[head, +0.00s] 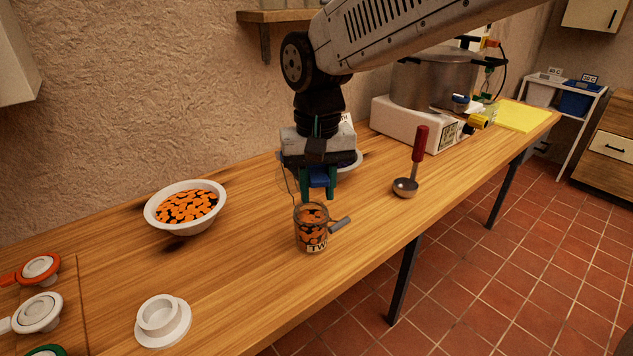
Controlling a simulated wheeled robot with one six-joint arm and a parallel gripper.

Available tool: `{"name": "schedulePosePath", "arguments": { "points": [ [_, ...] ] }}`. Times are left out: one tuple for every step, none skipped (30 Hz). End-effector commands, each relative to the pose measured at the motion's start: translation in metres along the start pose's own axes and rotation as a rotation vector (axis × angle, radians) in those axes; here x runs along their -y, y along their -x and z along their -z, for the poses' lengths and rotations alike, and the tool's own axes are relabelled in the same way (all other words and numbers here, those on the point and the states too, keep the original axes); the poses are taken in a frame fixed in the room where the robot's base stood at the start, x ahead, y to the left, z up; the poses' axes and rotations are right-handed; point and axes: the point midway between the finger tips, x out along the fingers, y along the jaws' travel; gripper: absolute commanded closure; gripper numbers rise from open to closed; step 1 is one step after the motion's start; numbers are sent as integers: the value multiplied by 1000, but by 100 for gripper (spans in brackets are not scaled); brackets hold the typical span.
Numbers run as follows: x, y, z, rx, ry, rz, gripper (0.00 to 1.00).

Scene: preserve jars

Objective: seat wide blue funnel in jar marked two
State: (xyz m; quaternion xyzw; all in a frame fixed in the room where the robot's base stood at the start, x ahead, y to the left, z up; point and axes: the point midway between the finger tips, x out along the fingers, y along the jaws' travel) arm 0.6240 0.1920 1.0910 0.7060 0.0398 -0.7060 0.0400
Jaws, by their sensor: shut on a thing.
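My gripper (318,193) points down just above and behind the jar mouth in the picture. Its green fingers are shut on a blue piece, the wide blue funnel (318,175), which is mostly hidden by the fingers and gripper body. I cannot tell whether the funnel touches the jar; it appears above the rim.
A white bowl of orange slices (187,207) stands left. A white ring-shaped piece (162,319) lies front left, near several lids (38,311). A ladle (406,186) with a red handle lies right. A pale dish (352,161) is partly hidden behind my gripper. A large pot (432,82) stands further back.

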Motion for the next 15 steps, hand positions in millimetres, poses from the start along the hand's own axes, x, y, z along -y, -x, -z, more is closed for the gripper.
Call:
{"name": "schedulePosePath", "arguments": {
  "points": [
    [0,-4,0,1,0,-1,88],
    [0,-7,0,1,0,0,88],
    [0,-10,0,1,0,0,88],
    [0,-13,0,1,0,0,88],
    [0,-16,0,1,0,-1,88],
    [0,-20,0,1,0,0,88],
    [0,-23,0,1,0,0,88],
    [0,-26,0,2,0,-1,88],
    [0,-30,0,2,0,-1,88],
    [0,-33,0,1,0,-1,88],
    [0,-35,0,0,0,0,88],
    [0,-38,0,0,0,0,88],
    [0,-40,0,1,0,0,88],
    [0,-42,0,0,0,0,88],
    [0,-44,0,0,0,0,88]
  ]
}}
